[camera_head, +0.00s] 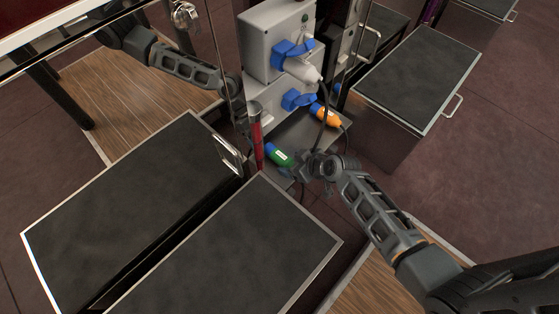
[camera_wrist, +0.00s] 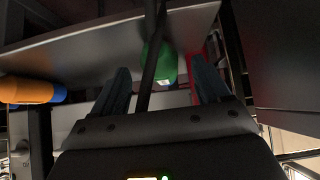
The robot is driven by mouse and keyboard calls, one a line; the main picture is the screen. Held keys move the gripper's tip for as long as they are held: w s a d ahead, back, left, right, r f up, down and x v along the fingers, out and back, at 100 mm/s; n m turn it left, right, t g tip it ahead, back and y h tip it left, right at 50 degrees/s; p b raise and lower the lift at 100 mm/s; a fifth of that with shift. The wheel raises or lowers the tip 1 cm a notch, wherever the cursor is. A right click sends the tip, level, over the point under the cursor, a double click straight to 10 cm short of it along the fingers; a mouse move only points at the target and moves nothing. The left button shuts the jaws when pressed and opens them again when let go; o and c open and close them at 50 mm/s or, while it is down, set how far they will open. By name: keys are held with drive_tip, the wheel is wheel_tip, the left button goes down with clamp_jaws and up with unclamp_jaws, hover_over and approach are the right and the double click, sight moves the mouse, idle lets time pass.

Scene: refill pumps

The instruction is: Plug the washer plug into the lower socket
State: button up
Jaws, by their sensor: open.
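A green plug (camera_head: 280,155) with a blue end and a pale label lies on a small grey shelf (camera_head: 310,132). An orange plug (camera_head: 324,115) with a blue end lies behind it on the same shelf. I cannot tell which is the washer plug. The lower socket (camera_head: 298,99), blue, is on the grey box above the shelf. My gripper (camera_head: 302,166) is open beside the green plug. In the wrist view the green plug (camera_wrist: 161,62) shows ahead, between the open fingers, with a black cable crossing in front. The orange plug (camera_wrist: 28,91) is at the left there.
A whitish plug (camera_head: 303,70) sits at the blue upper socket (camera_head: 289,50), its black cable hanging near my gripper. A red cylinder (camera_head: 257,140) stands left of the green plug. Dark-topped cabinets (camera_head: 130,215) lie at left, front and right (camera_head: 420,75).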

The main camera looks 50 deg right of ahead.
drive_tip(key=shift+b+x, duration=0.6)
drive_tip(key=shift+x, duration=0.65)
idle(0.4)
clamp_jaws()
drive_tip(key=s, duration=0.6)
idle(1.6)
drive_tip(key=shift+r, duration=0.1)
idle(0.3)
drive_tip(key=shift+r+p, duration=1.3)
drive_tip(key=shift+r, duration=0.15)
